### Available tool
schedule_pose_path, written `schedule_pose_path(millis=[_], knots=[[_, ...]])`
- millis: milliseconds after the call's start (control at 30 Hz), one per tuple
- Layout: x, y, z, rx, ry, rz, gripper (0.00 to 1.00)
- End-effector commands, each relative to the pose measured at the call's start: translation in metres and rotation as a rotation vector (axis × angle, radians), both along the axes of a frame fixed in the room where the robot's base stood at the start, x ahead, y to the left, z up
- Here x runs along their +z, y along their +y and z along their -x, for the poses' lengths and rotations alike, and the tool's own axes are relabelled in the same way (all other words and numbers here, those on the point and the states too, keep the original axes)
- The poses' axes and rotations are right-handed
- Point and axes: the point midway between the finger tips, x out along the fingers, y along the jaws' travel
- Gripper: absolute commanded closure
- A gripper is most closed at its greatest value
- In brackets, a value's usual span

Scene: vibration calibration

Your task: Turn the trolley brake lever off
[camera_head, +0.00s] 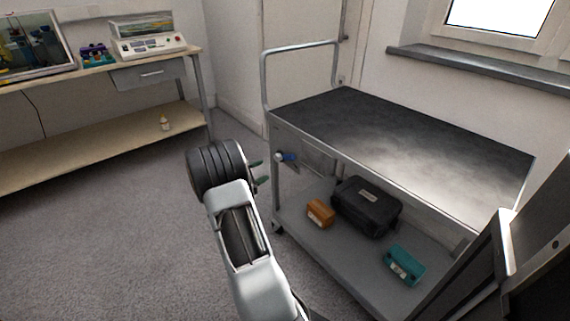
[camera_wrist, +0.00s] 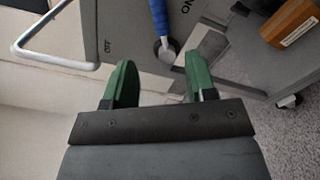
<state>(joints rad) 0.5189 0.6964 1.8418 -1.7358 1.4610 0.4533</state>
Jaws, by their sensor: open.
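The trolley brake lever (camera_head: 287,157) has a blue handle and a light grey pivot on the trolley's end panel. In the head view it lies roughly level, pointing right. In the wrist view the blue handle (camera_wrist: 158,14) points up from its pivot, nearer the ON marking than the OFF marking (camera_wrist: 108,46). The handle's far end is cut off by that view's top edge. My gripper (camera_head: 259,172) is open and empty, its green fingers facing the panel. In the wrist view the lever pivot lies ahead of the gap between the fingertips (camera_wrist: 160,78), apparently without contact.
The trolley (camera_head: 400,135) has a dark top and a raised handle. Its lower shelf holds an orange box (camera_head: 320,213), a black case (camera_head: 366,206) and a teal box (camera_head: 403,265). A workbench (camera_head: 100,75) stands at the left. Carpet left of the trolley is clear.

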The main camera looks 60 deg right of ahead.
Motion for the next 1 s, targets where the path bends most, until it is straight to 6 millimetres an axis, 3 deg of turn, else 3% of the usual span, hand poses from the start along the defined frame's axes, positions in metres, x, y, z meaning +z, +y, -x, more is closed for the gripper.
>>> schedule_pose_path(millis=[200, 500, 700, 1000], knots=[[-0.002, -0.042, 0.015, -0.005, -0.002, -0.001, 0.49], [-0.001, -0.087, 0.030, -0.003, -0.002, -0.001, 0.49], [0.000, -0.102, 0.034, -0.002, -0.001, -0.001, 0.49], [0.001, -0.106, 0.036, 0.000, -0.001, -0.002, 0.49]])
